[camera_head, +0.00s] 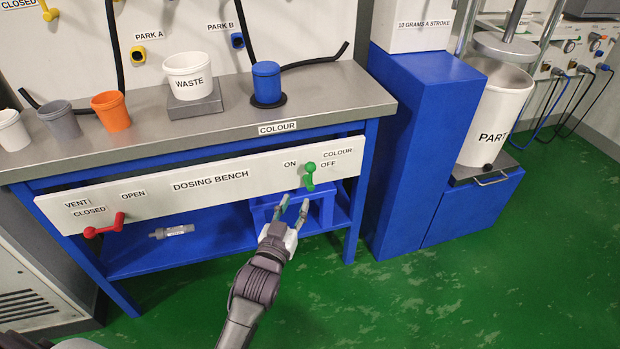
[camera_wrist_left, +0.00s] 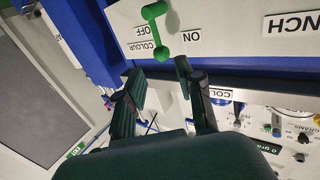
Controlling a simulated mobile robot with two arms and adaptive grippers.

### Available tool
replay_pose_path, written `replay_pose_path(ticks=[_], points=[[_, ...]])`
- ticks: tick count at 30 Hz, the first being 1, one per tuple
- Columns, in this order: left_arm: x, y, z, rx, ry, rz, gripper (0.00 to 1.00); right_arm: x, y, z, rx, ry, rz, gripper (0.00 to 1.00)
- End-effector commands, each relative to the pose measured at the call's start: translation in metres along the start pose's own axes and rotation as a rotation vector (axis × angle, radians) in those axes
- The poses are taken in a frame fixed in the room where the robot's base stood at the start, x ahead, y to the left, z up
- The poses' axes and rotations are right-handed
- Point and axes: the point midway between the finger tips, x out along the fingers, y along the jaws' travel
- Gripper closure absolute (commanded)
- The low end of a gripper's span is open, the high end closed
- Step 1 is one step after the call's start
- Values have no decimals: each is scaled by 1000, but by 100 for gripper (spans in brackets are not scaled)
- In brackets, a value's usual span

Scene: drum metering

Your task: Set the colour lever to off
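The green colour lever (camera_head: 309,176) is on the white front panel of the dosing bench, between the ON label (camera_head: 290,163) and the OFF label (camera_head: 328,163). My left gripper (camera_head: 294,205) is open and empty, just below and slightly left of the lever. Its spread fingers also show in the left wrist view (camera_wrist_left: 160,85). I cannot tell if a finger touches the lever. My right gripper is out of view.
A red vent lever (camera_head: 104,225) sits at the panel's left, by CLOSED. A blue lidded pot (camera_head: 266,82) and the waste cup (camera_head: 188,76) stand on the bench top. Green floor is free in front.

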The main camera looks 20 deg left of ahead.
Motion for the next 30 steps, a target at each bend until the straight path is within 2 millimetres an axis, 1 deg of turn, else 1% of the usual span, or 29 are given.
replay_pose_path(ticks=[7,9,15,18,21,24,30], points=[[50,0,1,0,1,1,63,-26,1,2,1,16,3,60],[66,0,2,1,0,1,63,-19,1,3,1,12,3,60],[103,0,2,2,-2,1,63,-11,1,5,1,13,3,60],[115,0,3,2,-3,1,63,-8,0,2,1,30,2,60],[123,0,2,1,-4,1,63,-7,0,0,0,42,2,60],[127,0,1,1,-3,1,63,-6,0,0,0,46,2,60],[127,0,1,1,-4,1,63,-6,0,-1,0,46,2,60]])
